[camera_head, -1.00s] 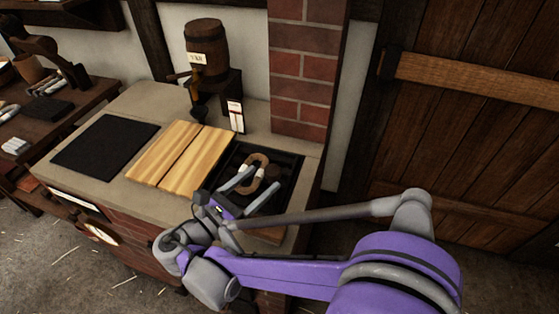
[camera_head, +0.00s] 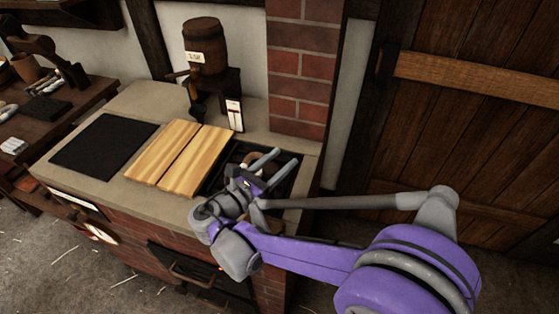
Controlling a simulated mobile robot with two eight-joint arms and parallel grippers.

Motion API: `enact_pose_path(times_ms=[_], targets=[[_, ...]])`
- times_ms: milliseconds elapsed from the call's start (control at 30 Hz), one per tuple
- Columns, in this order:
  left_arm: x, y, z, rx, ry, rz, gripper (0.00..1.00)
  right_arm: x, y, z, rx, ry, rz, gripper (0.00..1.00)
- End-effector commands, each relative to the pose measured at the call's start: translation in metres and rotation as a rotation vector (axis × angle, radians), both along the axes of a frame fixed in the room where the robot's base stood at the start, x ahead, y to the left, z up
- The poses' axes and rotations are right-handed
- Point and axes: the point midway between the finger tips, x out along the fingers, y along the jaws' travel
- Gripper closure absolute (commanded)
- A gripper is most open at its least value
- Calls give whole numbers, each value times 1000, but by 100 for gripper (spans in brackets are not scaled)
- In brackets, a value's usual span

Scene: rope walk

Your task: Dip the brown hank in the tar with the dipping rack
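The brown hank (camera_head: 251,160) lies in a dark tray (camera_head: 297,158) set at the right end of the stone counter. It is a loop with a pale band, now mostly hidden by my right gripper. My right gripper (camera_head: 283,160) is over the tray with its two grey fingers apart. It looks empty; I cannot tell whether it touches the hank. A wooden barrel (camera_head: 204,42) with a label that seems to read TAR stands on a dark stand at the back of the counter. I cannot make out a dipping rack for certain. My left gripper is not in view.
Two light wooden boards (camera_head: 180,157) lie mid-counter, beside a black slab (camera_head: 103,146). A small white card (camera_head: 234,115) stands behind the tray. A brick pillar (camera_head: 302,65) rises behind the tray. A dark workbench (camera_head: 45,125) with tools stands at left.

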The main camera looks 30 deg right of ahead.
Motion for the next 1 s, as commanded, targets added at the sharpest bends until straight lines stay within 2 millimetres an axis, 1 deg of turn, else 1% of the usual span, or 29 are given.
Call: enact_pose_path(times_ms=[33,167,200,267,300,567,667,767,900,1000], targets=[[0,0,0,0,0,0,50,0,0,0,0,0,0,56],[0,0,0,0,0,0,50,0,0,0,0,0,0,79],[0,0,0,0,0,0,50,0,0,0,0,0,0,86],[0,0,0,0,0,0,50,0,0,0,0,0,0,97],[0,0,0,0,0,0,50,0,0,0,0,0,0,100],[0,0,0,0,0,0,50,0,0,0,0,0,0,100],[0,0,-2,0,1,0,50,0,0,-3,0,0,0,100],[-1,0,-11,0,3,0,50,0,0,-14,0,1,0,100],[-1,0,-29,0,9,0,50,0,0,-38,1,1,0,100],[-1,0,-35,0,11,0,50,0,0,-47,1,0,0,100]])
